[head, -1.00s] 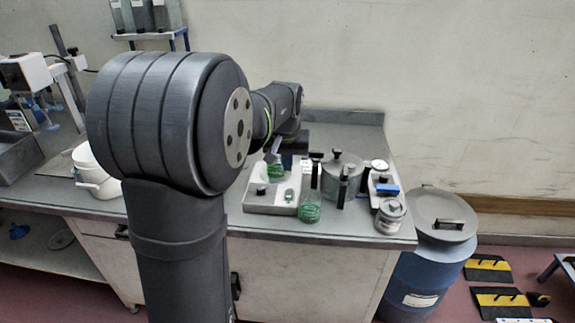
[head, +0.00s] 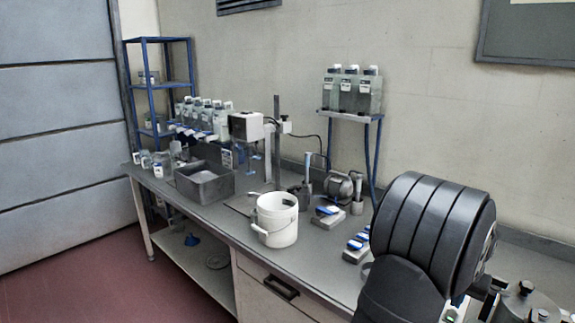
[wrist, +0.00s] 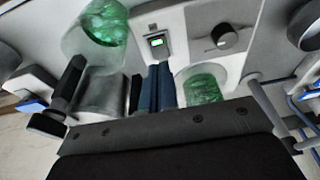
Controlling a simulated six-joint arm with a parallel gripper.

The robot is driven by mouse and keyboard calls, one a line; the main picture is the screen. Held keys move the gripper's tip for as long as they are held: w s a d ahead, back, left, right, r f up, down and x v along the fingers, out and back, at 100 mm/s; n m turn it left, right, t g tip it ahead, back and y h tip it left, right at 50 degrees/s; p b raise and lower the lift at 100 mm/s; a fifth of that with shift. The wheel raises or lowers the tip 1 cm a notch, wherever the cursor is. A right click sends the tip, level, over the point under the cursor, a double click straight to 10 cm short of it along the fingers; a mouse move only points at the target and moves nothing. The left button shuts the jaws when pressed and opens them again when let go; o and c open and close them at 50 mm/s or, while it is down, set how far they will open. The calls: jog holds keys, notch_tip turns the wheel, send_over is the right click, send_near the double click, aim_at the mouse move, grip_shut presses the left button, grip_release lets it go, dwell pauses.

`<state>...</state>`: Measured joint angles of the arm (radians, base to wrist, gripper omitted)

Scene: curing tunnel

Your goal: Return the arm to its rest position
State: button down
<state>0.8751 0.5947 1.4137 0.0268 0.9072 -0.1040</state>
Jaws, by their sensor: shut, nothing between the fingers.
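In the wrist view my gripper (wrist: 158,88) is shut, its two dark fingers side by side with nothing between them. Its tips are over the front of a white device (wrist: 188,45) with a knob and a small green-lit display. In the head view my large grey arm joint (head: 430,235) fills the lower right. My gripper is not visible there.
A glass vessel with green contents (wrist: 105,22) and another green one (wrist: 203,88) are close to my gripper. The head view shows a white bucket (head: 276,220), a grey tray (head: 204,190) and a bottle shelf (head: 350,115) along the bench.

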jog(key=v, duration=0.6)
jog(key=shift+r, duration=0.2)
jog(key=shift+f, duration=0.1)
jog(key=x, duration=0.5)
notch_tip(320, 180, up, 8)
jog(key=s+a, duration=0.3)
jog(key=x, duration=0.3)
jog(key=w+d+x, duration=0.1)
jog(key=x, duration=0.5)
jog(key=shift+w+d, duration=0.35)
jog(key=a+r+g+h, duration=0.1)
jog(key=a+r, duration=0.3)
jog(key=r, duration=0.6)
jog(key=shift+w+a+r+g+h, duration=0.3)
jog(key=shift+r, duration=0.1)
